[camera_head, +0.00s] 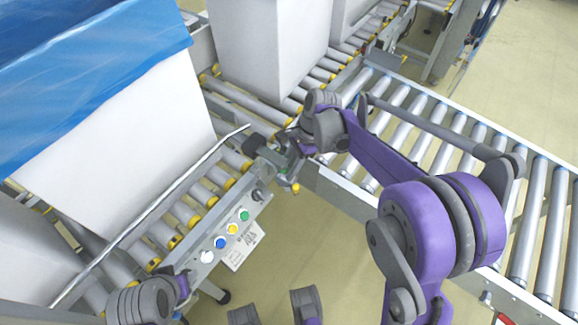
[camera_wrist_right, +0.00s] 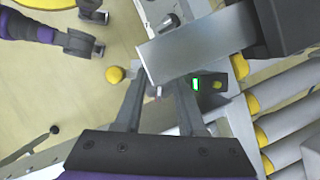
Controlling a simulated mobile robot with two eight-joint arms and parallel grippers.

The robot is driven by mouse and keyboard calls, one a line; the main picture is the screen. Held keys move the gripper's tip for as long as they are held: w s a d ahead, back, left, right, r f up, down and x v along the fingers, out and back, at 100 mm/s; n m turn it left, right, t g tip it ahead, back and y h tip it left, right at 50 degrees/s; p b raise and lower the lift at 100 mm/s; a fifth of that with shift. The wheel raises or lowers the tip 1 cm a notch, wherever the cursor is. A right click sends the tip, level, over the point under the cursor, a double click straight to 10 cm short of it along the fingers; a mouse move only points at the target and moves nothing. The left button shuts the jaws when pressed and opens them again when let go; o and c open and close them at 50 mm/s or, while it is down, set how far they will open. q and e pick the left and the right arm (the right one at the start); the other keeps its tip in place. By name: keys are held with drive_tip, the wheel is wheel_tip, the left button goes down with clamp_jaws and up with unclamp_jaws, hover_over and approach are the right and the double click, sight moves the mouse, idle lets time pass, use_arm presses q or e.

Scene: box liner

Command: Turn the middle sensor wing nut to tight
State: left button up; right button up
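My right gripper (camera_head: 287,165) is at the conveyor's side rail, by a small sensor with a green light. In the right wrist view its two dark fingers (camera_wrist_right: 160,88) stand apart, with a small pale part between their tips. I cannot tell if that part is the wing nut, or if the fingers touch it. The sensor (camera_wrist_right: 207,84) sits just right of the fingertips. A metal plate (camera_wrist_right: 197,43) lies across the top of the gap and hides part of the area. My left arm shows at the bottom left of the head view; its fingers are not clear.
A button panel (camera_head: 222,243) is on the rail below the gripper. A yellow knob (camera_wrist_right: 115,74) is left of my fingers. Conveyor rollers (camera_wrist_right: 278,117) lie to the right. A big white box (camera_head: 120,140) with a blue liner (camera_head: 90,60) stands on the conveyor.

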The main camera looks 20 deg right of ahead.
drive_tip(key=shift+r, duration=0.1)
use_arm(q)
wheel_tip(320, 180, up, 3)
drive_tip(key=shift+f+p, duration=0.15)
drive_tip(key=shift+p, duration=0.95)
use_arm(e)
drive_tip(key=v, duration=1)
drive_tip(key=shift+r, duration=0.25)
drive_tip(key=shift+d, duration=0.15)
drive_tip(key=s+f+n+t+h, duration=0.25)
drive_tip(key=s+n, duration=0.55)
drive_tip(key=s, duration=0.4)
drive_tip(key=s+f+n+t+h, duration=0.2)
drive_tip(key=s+f+n+t, duration=0.1)
drive_tip(key=s+n, duration=0.65)
use_arm(q)
wheel_tip(320, 180, up, 16)
drive_tip(key=w+p, duration=0.2)
drive_tip(key=p, duration=1.2)
drive_tip(key=shift+t, duration=0.4)
use_arm(e)
wheel_tip(320, 180, up, 16)
drive_tip(key=m, duration=0.1)
drive_tip(key=shift+w, duration=0.2)
use_arm(q)
drive_tip(key=shift+s, duration=0.1)
use_arm(e)
drive_tip(key=shift+s+t, duration=0.1)
drive_tip(key=shift+t, duration=0.15)
